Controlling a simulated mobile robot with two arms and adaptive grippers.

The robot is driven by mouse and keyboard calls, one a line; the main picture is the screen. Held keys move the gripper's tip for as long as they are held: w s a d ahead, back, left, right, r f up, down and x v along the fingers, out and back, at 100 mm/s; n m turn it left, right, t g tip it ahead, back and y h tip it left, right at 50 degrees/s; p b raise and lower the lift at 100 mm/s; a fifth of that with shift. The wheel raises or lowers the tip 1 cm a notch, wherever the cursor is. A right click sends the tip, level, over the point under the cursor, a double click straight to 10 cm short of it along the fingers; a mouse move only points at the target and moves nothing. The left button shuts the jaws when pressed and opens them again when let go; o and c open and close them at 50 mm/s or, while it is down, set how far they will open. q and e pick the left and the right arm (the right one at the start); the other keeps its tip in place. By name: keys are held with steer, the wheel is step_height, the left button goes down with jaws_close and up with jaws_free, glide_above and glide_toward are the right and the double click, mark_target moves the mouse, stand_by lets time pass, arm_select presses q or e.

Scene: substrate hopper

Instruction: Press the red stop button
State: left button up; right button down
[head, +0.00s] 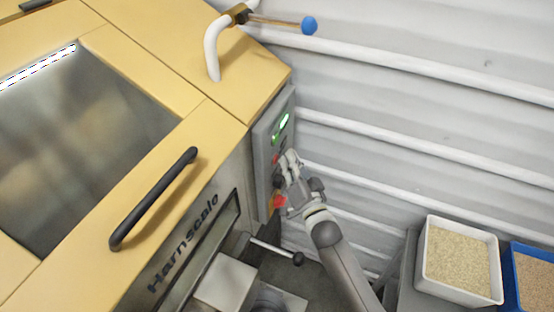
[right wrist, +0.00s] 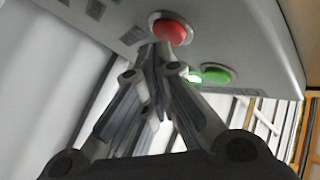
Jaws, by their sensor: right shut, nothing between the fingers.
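The round red button (right wrist: 172,30) has a metal ring and sits on the grey control panel (right wrist: 240,25) in the right wrist view. A green button (right wrist: 216,75) is beside it. My right gripper (right wrist: 161,52) is shut and empty, its tips just below the red button in that picture; I cannot tell if they touch it. In the head view the right gripper (head: 289,157) is close to the panel (head: 262,140), next to a small red spot (head: 275,158). A larger red knob on yellow (head: 278,202) is lower on the panel. My left gripper is out of view.
The yellow machine (head: 225,85) with a black handle (head: 155,198) fills the left. A lever with a blue ball (head: 309,25) sticks out above. A black-knobbed rod (head: 275,250) is below the panel. A white bin of grain (head: 425,262) and a blue bin (head: 516,275) stand right.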

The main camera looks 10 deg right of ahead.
steer(key=shift+w+a, duration=0.25)
steer(key=shift+a, duration=0.1)
stand_by(0.8)
stand_by(0.4)
steer(key=shift+s+d+p, duration=0.3)
steer(key=shift+s+d, duration=0.2)
steer(key=shift+d, duration=0.2)
steer(key=s+d, duration=0.1)
steer(key=d+p, duration=0.1)
steer(key=s+d, duration=0.1)
steer(key=d, duration=0.1)
steer(key=shift+s+p, duration=0.35)
steer(key=shift+p, duration=0.05)
stand_by(0.4)
